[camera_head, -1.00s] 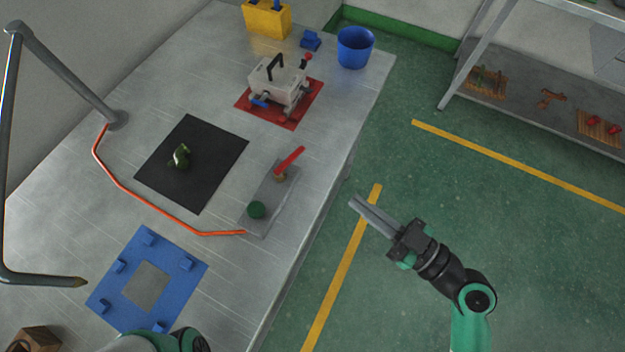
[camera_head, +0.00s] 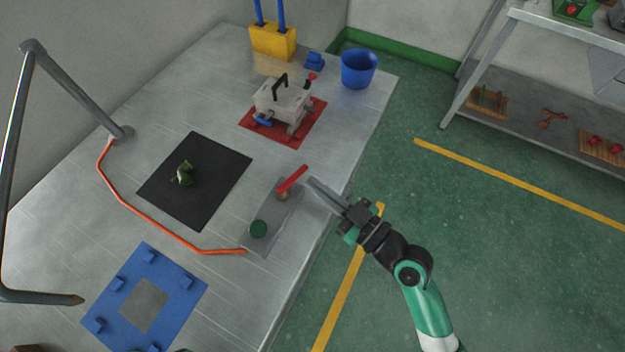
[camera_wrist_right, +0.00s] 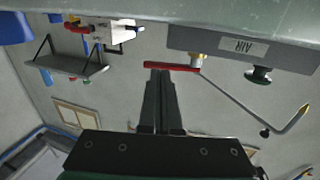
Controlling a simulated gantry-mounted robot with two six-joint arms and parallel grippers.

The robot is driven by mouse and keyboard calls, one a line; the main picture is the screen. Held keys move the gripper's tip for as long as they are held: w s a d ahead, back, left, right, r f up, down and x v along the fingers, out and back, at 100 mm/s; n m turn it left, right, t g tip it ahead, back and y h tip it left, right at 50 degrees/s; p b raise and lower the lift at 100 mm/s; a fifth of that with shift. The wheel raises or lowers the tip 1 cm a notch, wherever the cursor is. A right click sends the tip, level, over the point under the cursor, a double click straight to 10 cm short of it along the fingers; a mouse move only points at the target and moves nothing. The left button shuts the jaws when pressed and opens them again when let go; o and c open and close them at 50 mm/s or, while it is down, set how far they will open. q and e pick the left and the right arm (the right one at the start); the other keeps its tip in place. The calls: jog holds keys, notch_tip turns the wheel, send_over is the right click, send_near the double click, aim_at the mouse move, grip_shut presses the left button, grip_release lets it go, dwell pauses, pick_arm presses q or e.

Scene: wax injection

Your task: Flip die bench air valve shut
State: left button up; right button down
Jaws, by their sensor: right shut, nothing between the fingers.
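The air valve's red lever (camera_head: 292,179) sits on a brass body (camera_head: 282,196) at the far end of a grey metal plate (camera_head: 270,218) near the bench's right edge. A green knob (camera_head: 258,228) is at the plate's near end. The lever slants up and right in the head view. My right gripper (camera_head: 312,183) is shut and empty, its tips just right of the lever. In the right wrist view the lever (camera_wrist_right: 171,67) lies across just beyond the fingertips (camera_wrist_right: 160,74); I cannot tell whether they touch. The block's label (camera_wrist_right: 245,47) appears upside down. My left gripper is out of view.
A black mat (camera_head: 200,200) with a green piece, a blue frame (camera_head: 185,285), and a white mould (camera_head: 283,98) on a red mat stand on the bench. Open floor lies right.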

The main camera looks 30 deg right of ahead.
aim_at(304, 172)
jog(key=shift+x, duration=0.8)
jog(key=shift+w+f+b, duration=0.15)
jog(key=shift+w+b, duration=0.05)
jog(key=shift+b, duration=0.2)
jog(key=shift+w+d+b, duration=0.1)
jog(key=shift+w+b, duration=0.3)
jog(key=shift+w, duration=0.3)
jog(key=shift+s+d, duration=0.1)
